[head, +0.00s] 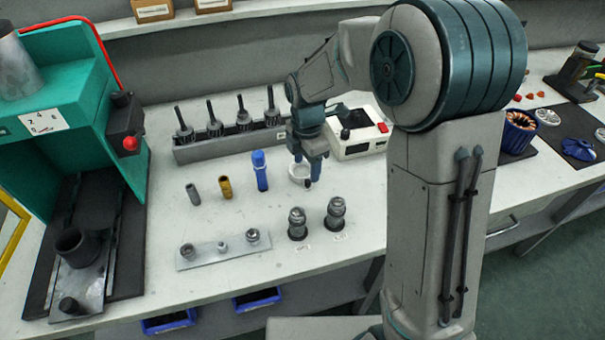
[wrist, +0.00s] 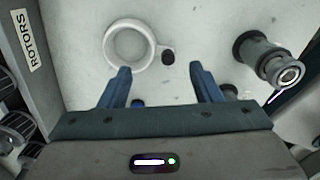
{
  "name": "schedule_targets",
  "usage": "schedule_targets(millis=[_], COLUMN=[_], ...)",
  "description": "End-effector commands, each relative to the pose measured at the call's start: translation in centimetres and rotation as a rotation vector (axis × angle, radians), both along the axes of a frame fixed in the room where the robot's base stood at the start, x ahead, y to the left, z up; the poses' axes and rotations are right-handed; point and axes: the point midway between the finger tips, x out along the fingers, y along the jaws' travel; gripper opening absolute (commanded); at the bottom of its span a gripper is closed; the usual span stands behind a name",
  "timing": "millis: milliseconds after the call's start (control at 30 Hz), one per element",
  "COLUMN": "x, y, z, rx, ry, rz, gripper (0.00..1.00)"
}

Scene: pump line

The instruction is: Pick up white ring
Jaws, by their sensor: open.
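The white ring (head: 293,173) lies on the white bench top, partly hidden behind my gripper in the head view. In the wrist view the ring (wrist: 107,45) lies flat, with a small tab on its right side beside a dark knob (wrist: 168,57). My gripper (head: 308,160) points down just above the ring. In the wrist view my gripper (wrist: 160,68) is open, with two blue fingers apart and nothing between them. The ring sits ahead of the fingertips and to the left, mostly beyond the left finger. I cannot tell the exact height gap.
A blue cylinder (head: 261,171), a yellow one (head: 226,187) and a grey one (head: 193,194) stand left of the ring. Two metal fittings (head: 335,213) stand in front. A rack of rotors (head: 225,143) and a white box (head: 357,146) are behind. Bare bench lies between.

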Motion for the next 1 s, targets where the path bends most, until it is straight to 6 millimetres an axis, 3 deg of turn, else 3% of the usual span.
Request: schedule_targets(millis=[300, 567, 700, 733, 1000], x=[-0.2, -0.2, -0.2, -0.2, -0.2], y=[0.0, 0.0, 0.0, 0.0, 0.0], z=[-4.3, -4.5, -4.5, -4.5, -4.5], rx=[0.000, -0.001, -0.001, -0.001, -0.001], ry=[0.002, 0.001, 0.001, 0.001, 0.001], rz=[-0.001, -0.001, -0.001, -0.001, -0.001], gripper=[0.58, 0.58, 0.19, 0.14, 0.13])
